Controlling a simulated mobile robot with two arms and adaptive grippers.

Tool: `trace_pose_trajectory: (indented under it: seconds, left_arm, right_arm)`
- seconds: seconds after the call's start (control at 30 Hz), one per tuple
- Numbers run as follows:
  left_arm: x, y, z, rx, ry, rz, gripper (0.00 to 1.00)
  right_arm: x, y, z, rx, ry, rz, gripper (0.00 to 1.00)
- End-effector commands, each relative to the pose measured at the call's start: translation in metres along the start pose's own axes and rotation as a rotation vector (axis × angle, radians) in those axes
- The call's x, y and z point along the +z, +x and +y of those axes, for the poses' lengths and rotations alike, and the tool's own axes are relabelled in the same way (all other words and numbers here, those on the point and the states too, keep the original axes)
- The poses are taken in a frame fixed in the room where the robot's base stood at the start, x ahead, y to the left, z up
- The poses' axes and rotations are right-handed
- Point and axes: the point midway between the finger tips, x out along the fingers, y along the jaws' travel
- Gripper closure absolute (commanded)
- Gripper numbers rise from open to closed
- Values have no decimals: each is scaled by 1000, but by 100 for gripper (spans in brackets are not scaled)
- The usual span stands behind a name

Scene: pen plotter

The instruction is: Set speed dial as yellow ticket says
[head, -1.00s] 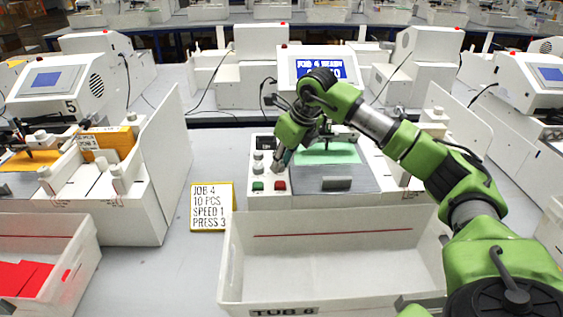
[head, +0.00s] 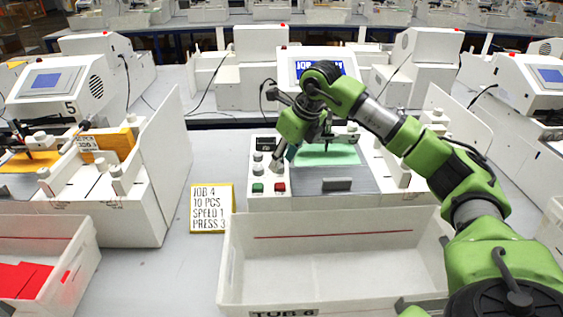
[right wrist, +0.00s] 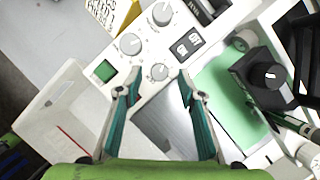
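The yellow-edged ticket (head: 210,209) stands left of the plotter and reads JOB 4, 10 PCS, SPEED 1, PRESS 3. The plotter's control panel carries several pale knobs; in the right wrist view I see an upper knob (right wrist: 162,13), a left knob (right wrist: 130,43) and a lower knob (right wrist: 159,71). Their labels and settings are too small to read. My right gripper (head: 286,156) hangs over the panel's right side. In the right wrist view its teal fingers (right wrist: 154,90) are apart and empty, just short of the lower knob. My left gripper is not in view.
A green button (head: 257,188) and red button (head: 280,187) sit at the panel's front. Green sheet (head: 330,154) lies on the bed. Tub 6 (head: 335,220) stands empty in front. My right arm partly covers the screen (head: 303,68). Table around the ticket is clear.

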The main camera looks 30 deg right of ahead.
Motion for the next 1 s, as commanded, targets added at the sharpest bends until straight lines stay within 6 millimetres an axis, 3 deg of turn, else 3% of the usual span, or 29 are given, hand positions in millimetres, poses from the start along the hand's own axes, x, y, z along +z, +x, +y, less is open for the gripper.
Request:
trace_pose_trajectory:
  seconds: [0.2, 0.43, 0.63, 1.0]
  left_arm:
    - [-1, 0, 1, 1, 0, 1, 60]
    - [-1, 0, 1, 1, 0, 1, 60]
    - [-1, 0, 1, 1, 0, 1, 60]
    - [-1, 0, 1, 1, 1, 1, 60]
  right_arm:
    - [1, -50, -1, -2, -1, -6, 64]
    - [1, -88, 0, -1, 0, -5, 64]
    - [0, -100, 0, 0, 0, -2, 64]
    - [0, -101, 0, 0, 0, -2, 64]
